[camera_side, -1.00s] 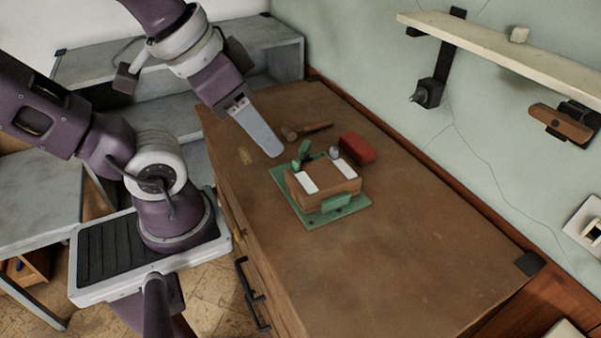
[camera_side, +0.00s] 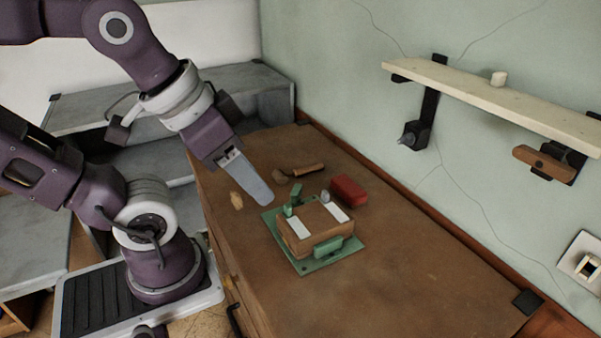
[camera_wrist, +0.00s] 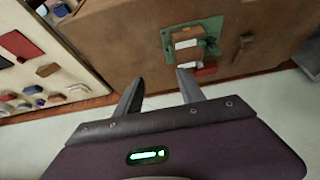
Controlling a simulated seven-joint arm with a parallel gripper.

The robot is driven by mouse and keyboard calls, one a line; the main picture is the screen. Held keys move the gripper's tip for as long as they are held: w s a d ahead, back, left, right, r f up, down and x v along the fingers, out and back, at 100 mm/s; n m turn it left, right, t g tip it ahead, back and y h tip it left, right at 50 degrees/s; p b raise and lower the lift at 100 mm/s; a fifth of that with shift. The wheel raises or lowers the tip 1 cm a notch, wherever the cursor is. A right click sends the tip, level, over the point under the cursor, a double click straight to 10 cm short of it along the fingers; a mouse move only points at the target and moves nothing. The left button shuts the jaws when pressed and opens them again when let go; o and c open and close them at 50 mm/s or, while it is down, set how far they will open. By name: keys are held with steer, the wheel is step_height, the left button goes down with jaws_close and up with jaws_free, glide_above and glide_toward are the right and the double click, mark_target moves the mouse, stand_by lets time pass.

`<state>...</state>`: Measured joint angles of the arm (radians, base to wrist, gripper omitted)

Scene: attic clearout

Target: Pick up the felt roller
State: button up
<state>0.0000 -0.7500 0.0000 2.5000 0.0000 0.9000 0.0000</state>
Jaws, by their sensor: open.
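My gripper (camera_side: 262,196) is open and empty, pointing down over the brown desk top (camera_side: 420,285); only one broad finger shows clearly in the side view. Both fingers of my gripper (camera_wrist: 160,76) show apart in the wrist view. A brown tool with a rounded head and a handle (camera_side: 308,170) lies behind the fingertips in the side view; it may be the felt roller, but I cannot tell for sure. In the wrist view a dark brown tool (camera_wrist: 243,46) lies to the right of the green board, well away from the fingers.
A green board (camera_side: 318,266) carries a wooden block (camera_side: 316,221) with white strips and green blocks. A red block (camera_side: 348,190) lies behind it; a small tan piece (camera_side: 236,201) lies left. A wall shelf (camera_side: 470,94) is upper right. The desk's front right is clear.

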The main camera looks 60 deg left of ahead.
steer(key=w+a+r+g, duration=0.1)
steer(key=w+a+r, duration=0.2)
steer(key=w, duration=0.5)
steer(key=g, duration=0.5)
glide_above(307, 166)
step_height(307, 166, down, 22)
steer(key=shift+w+d+f, duration=0.1)
steer(key=shift+w+f, duration=0.05)
steer(key=shift+f, duration=0.1)
steer(key=f, duration=0.7)
steer(key=shift+s+f, duration=0.1)
steer(key=shift+s, duration=0.15)
jaws_close()
